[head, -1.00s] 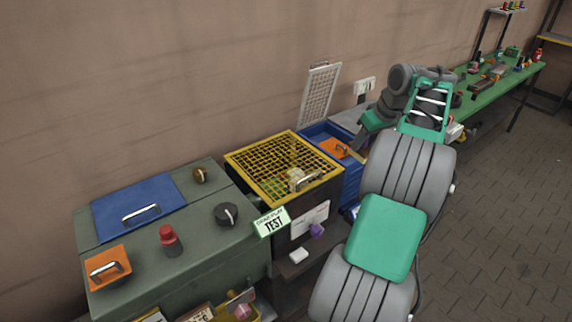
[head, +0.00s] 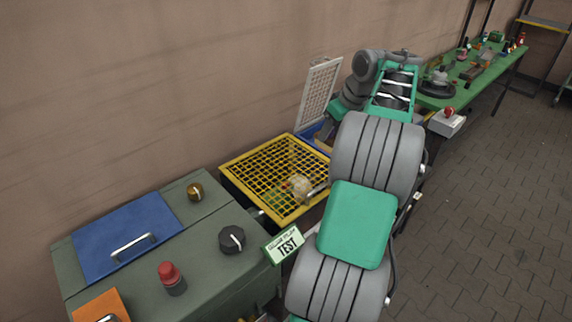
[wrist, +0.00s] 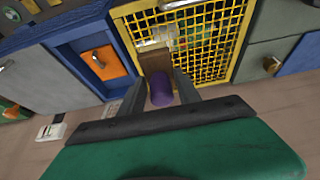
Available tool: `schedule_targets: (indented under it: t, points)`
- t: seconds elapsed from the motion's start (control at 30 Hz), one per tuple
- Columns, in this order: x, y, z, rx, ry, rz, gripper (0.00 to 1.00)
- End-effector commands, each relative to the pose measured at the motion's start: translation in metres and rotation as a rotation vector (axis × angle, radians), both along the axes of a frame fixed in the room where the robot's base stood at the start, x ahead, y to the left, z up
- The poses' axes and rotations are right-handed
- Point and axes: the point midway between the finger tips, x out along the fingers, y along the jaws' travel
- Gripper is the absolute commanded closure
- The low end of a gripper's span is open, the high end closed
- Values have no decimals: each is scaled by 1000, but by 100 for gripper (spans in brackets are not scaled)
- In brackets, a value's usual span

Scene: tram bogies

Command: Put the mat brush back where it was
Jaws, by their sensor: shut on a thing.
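The mat brush, a brown flat block (wrist: 156,62) with a purple rounded handle (wrist: 161,92), sits between the fingers of my gripper (wrist: 157,82) in the wrist view. The fingers are shut on it. Behind it in that view is the yellow mesh lid (wrist: 207,50), with the brush overlapping its edge; I cannot tell how far apart they are. The mesh lid (head: 262,168) lies there to the left of my arm.
A white raised grille (head: 318,95) stands behind. A green-grey cabinet (head: 205,235) with a red button (head: 170,275) is at left. A green bench (head: 450,92) stands far right.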

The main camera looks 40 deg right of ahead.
Motion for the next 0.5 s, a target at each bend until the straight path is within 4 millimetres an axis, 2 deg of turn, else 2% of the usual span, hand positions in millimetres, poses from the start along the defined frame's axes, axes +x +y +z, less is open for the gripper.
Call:
schedule_targets:
  t: [0.03, 0.2, 0.3, 0.5]
  points:
    - [13, 13, -10, 1, -1, 8, 98]
    - [50, 47, -30, 1, 0, 10, 98]
    - [64, 60, -53, 2, 1, 8, 98]
    - [81, 75, -79, 1, 0, 7, 98]
